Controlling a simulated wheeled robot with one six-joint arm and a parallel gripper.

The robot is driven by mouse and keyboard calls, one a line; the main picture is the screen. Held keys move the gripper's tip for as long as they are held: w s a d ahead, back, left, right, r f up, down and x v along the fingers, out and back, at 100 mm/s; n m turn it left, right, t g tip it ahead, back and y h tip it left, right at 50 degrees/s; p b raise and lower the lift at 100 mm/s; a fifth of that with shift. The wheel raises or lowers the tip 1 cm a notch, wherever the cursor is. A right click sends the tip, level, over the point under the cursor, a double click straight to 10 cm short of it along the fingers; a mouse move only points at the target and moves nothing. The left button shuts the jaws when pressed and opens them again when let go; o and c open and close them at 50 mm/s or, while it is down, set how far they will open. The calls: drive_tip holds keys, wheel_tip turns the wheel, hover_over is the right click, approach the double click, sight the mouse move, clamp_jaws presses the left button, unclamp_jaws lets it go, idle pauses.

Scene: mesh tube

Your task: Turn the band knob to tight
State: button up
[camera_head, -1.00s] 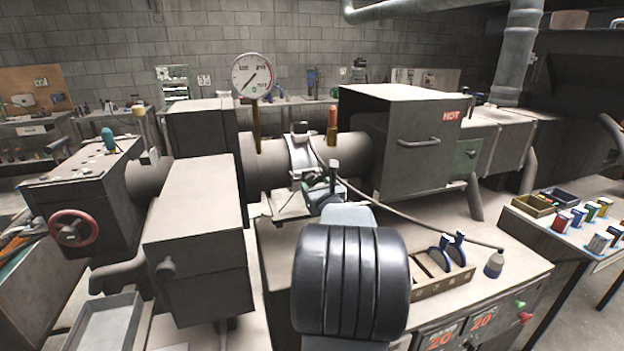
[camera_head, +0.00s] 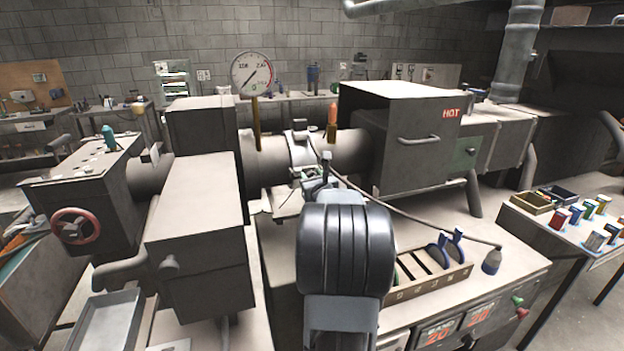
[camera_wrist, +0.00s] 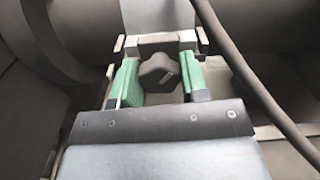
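In the wrist view, a dark faceted knob (camera_wrist: 157,72) with a small light mark on its right side sits in front of a pale metal band (camera_wrist: 158,16). My gripper (camera_wrist: 155,80) is open, with one green-padded finger on each side of the knob. A gap shows between the knob and each finger, narrower on the right. In the head view, the band (camera_head: 300,148) wraps the grey barrel (camera_head: 352,150), and my arm hides most of the knob area.
A dark cable runs past the knob on the right in the wrist view (camera_wrist: 245,75). A box marked HOT (camera_head: 410,125) stands right of the band. A round gauge (camera_head: 251,75) rises left of it. A slotted tool tray (camera_head: 432,283) lies on the bench.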

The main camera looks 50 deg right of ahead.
drive_tip(key=c, duration=0.5)
drive_tip(key=shift+f+m+b, duration=0.15)
drive_tip(key=shift+m+b, duration=0.15)
drive_tip(key=shift+b, duration=0.2)
